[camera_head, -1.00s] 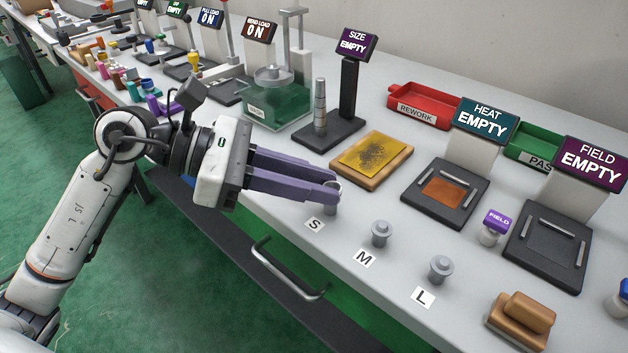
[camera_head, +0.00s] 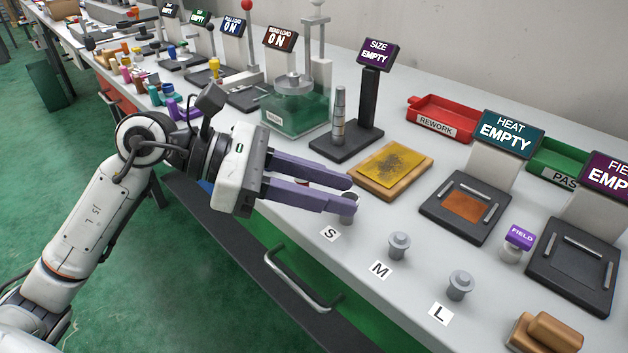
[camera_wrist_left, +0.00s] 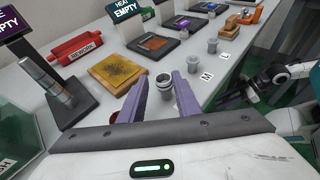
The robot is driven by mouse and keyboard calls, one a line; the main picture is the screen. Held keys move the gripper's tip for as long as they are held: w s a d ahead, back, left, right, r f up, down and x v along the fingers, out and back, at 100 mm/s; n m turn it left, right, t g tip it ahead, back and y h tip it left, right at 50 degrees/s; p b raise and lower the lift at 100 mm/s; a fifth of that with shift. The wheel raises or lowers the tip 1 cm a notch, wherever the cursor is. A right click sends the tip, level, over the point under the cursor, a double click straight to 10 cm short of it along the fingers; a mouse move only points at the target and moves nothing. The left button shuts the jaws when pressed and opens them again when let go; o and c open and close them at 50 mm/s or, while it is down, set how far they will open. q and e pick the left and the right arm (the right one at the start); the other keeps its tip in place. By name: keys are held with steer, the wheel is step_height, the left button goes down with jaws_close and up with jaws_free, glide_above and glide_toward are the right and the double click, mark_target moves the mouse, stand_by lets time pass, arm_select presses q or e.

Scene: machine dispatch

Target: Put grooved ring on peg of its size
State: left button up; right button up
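The small grooved ring (camera_wrist_left: 164,78) is silvery with a dark band and sits at the top of the S peg (camera_head: 348,214), upright. How far down the peg it goes, I cannot tell. My left gripper (camera_head: 352,201) has its purple fingers on both sides of the ring; in the left wrist view (camera_wrist_left: 163,85) gaps show between fingers and ring, so it is open. The M peg (camera_head: 399,245) and L peg (camera_head: 460,285) are bare grey, flanged pegs in a row to the right. My right gripper is not in view.
A wooden board with a yellow pad (camera_head: 391,190) lies behind the S peg. The size gauge (camera_head: 339,120) and its EMPTY sign (camera_head: 375,52) stand farther back. A red REWORK tray (camera_head: 457,105), the heat plate (camera_head: 440,212) and a wooden block (camera_head: 545,332) are to the right.

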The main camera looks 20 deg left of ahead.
arm_select(q)
steer(key=shift+s+d+f+g+p, duration=0.2)
steer(key=shift+s+f+g+p, duration=0.1)
steer(key=shift+s+p, duration=0.1)
steer(key=shift+r+p, duration=0.55)
steer(key=shift+s+a+b, duration=0.3)
steer(key=shift+a+b, duration=0.3)
steer(key=shift+a, duration=0.3)
steer(key=b+v, duration=0.1)
steer(key=v, duration=0.9)
steer(key=shift+r, duration=0.25)
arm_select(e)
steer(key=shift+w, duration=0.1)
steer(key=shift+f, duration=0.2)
arm_select(q)
steer(key=shift+s, duration=0.1)
